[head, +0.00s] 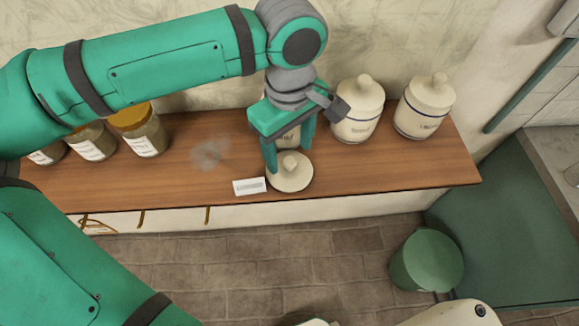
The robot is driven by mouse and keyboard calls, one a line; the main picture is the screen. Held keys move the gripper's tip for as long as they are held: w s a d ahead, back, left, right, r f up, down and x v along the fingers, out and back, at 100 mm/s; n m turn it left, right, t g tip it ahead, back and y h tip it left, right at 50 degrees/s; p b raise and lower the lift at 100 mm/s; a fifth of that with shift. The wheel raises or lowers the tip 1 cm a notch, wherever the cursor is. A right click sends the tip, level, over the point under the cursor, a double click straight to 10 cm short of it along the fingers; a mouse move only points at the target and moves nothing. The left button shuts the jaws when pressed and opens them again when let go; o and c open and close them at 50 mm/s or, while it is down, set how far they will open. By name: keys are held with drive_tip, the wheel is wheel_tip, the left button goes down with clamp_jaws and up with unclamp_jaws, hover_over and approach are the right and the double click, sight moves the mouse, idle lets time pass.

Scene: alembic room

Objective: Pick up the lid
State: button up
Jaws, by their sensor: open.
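A round cream lid (291,176) with a knob on top lies on the wooden counter near its front edge. My gripper (288,160) points down over the lid, its teal fingers apart. One finger shows just left of the knob and the other stands farther to the right and back. I cannot tell whether a finger touches the lid. A cream jar (289,135) stands behind the lid, largely hidden by my gripper.
Two lidded cream jars, one in the middle (358,112) and one at right (424,108), stand at the counter's back. A small white label card (249,186) lies left of the lid. Glass jars (140,132) stand at left. The counter (400,171) is clear to the right.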

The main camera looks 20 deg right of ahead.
sight(289, 160)
drive_tip(key=shift+f, duration=1.9)
drive_tip(key=c, duration=0.9)
